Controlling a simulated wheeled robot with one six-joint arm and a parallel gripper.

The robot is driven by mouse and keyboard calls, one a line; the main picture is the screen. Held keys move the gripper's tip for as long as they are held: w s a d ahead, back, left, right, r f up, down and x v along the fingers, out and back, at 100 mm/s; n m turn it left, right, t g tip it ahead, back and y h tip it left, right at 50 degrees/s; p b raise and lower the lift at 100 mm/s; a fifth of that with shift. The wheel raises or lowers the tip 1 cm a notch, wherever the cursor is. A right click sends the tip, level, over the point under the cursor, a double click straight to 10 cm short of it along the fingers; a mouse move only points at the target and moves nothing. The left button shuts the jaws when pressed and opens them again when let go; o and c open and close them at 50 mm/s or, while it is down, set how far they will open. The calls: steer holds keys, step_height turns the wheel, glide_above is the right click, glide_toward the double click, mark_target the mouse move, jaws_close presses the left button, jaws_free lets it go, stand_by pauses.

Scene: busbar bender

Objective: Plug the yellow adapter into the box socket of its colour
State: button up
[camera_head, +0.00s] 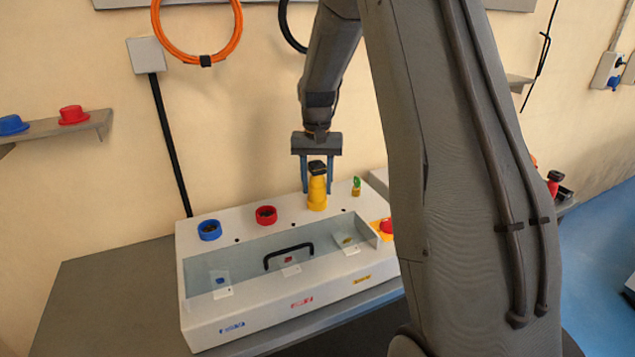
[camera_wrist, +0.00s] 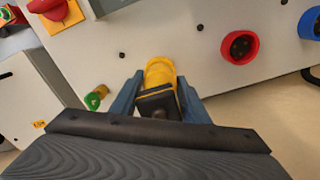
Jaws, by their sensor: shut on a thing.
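My gripper (camera_head: 317,188) is shut on the yellow adapter (camera_head: 317,183), which has a black top and stands about upright over the box's top face. The adapter also shows between the blue fingers in the wrist view (camera_wrist: 158,92). A yellow ring, seemingly the yellow socket (camera_head: 317,204), is at the adapter's lower end, in line with the red socket (camera_head: 266,215) and blue socket (camera_head: 209,230). I cannot tell how deep the adapter sits in it. The red socket (camera_wrist: 240,47) and blue socket (camera_wrist: 310,22) are empty to the right in the wrist view.
The white box (camera_head: 190,280) stands on a grey table (camera_head: 100,290) and has a clear window with a black handle (camera_head: 288,256). A green-topped part (camera_head: 356,186) stands close right of the adapter. A red knob (camera_head: 387,226) is at the box's right. My arm hides the right side.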

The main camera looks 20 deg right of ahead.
mark_target(317, 164)
steer(key=shift+f, duration=0.7)
steer(key=o, duration=1.2)
steer(key=shift+o, duration=0.2)
step_height(317, 164, up, 8)
steer(key=b, duration=0.3)
steer(key=shift+f, duration=0.1)
